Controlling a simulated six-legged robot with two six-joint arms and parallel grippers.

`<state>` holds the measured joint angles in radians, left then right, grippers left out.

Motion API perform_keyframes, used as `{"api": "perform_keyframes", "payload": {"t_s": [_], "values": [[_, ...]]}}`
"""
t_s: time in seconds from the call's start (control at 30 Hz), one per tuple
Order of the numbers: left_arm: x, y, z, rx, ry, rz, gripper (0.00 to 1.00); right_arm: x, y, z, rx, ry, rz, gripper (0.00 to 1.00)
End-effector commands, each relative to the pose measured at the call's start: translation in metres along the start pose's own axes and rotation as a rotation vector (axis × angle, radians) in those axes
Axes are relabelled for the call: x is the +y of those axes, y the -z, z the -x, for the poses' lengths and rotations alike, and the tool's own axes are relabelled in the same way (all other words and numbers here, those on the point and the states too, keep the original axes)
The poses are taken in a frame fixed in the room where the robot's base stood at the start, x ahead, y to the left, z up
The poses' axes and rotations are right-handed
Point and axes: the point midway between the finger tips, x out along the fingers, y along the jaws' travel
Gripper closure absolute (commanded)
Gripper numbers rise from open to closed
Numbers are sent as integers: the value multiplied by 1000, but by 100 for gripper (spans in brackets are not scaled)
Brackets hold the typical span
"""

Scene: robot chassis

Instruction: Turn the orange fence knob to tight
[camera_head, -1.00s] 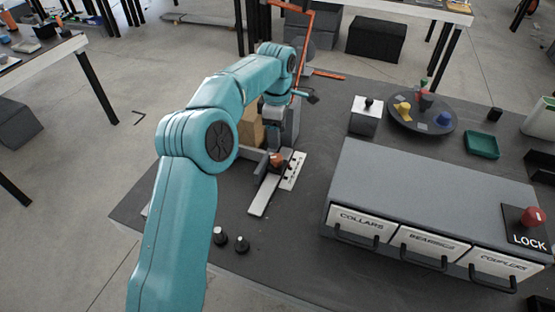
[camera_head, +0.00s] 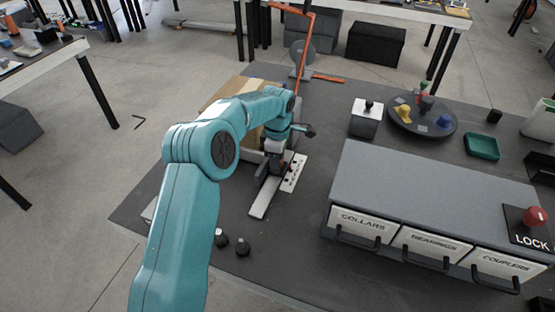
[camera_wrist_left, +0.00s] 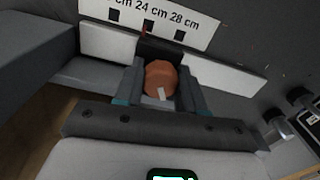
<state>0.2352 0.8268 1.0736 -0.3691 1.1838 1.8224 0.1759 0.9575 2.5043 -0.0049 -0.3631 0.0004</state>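The orange fence knob (camera_wrist_left: 161,79) shows in the left wrist view, with a pale pointer mark on its lower side. My left gripper (camera_wrist_left: 163,88) has one finger on each side of the knob. I see no clear gap, but cannot tell whether the fingers press on it. In the head view my left gripper (camera_head: 264,180) is down over the fence (camera_head: 264,204) and hides the knob. The pale ruler strip (camera_head: 295,174) lies beside it; its marks "24 cm 28 cm" show in the left wrist view (camera_wrist_left: 160,12). My right gripper is not in view.
A grey drawer unit (camera_head: 430,185) with a red LOCK knob (camera_head: 534,216) stands at the right. Two small black knobs (camera_head: 231,243) are near the front edge. A cardboard box (camera_head: 232,90) stands behind my arm. Bench space between fence and drawers is clear.

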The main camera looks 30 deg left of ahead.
Motion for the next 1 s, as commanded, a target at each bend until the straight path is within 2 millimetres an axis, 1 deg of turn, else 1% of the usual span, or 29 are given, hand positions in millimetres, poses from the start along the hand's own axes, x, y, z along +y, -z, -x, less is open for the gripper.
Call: {"api": "perform_keyframes", "payload": {"t_s": [0.37,1.0], "values": [[2,0,5,-1,-8,-34,91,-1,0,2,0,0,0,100],[3,0,7,1,-13,-426,91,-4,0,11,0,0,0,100]]}}
